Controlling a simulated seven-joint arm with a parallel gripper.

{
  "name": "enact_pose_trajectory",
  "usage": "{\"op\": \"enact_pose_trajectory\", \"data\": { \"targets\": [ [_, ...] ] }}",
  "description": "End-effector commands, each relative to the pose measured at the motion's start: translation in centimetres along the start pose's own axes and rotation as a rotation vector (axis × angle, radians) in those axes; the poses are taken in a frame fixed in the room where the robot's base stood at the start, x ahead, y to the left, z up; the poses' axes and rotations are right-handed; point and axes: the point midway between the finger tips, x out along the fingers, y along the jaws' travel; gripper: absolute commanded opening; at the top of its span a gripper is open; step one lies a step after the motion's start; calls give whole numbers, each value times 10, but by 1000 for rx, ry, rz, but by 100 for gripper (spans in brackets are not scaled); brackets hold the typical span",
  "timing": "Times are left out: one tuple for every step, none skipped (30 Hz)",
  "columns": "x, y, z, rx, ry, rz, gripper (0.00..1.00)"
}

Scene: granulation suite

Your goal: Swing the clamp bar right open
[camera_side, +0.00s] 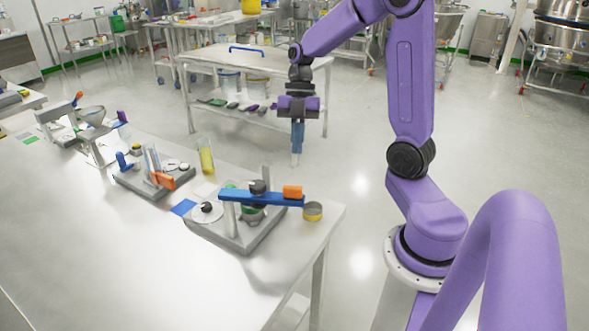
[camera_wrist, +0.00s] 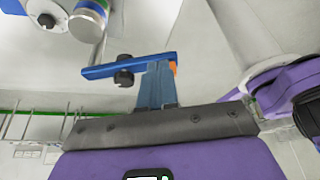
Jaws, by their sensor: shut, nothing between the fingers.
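The blue clamp bar (camera_side: 262,198) lies roughly level across the top of a grey fixture base (camera_side: 236,238) near the end of the bench. In the wrist view my fingers (camera_wrist: 158,70) overlap the orange end; contact cannot be told.
A small yellow-banded cup (camera_side: 313,211) stands right of the fixture at the bench edge. A yellow liquid cylinder (camera_side: 206,157) stands behind it. A second fixture (camera_side: 155,180) with an orange handle is to the left. The front bench top (camera_side: 130,260) is clear.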

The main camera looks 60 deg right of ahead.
Motion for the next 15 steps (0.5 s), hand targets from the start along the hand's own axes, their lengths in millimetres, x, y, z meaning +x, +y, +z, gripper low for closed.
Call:
{"op": "enact_pose_trajectory", "data": {
  "targets": [
    [11,-1,0,1,4,-5,0],
    [16,-1,0,0,3,-5,0],
    [24,-1,-1,0,3,-5,0],
    [30,-1,0,0,3,-4,0],
    [35,-1,0,0,3,-5,0],
    [42,-1,0,0,3,-5,0],
    [47,-1,0,1,2,-5,0],
    [48,0,-6,-3,1,-2,0],
    [49,0,-12,-5,-1,0,0],
    [51,0,-16,-5,-2,0,0],
    [52,0,-20,-4,-1,-1,0],
    [54,0,-24,-4,-1,-1,0],
    [55,0,-27,-4,-1,0,0],
    [56,0,-29,-3,-1,0,0],
    [57,0,-32,-2,-1,0,0]
  ]
}}
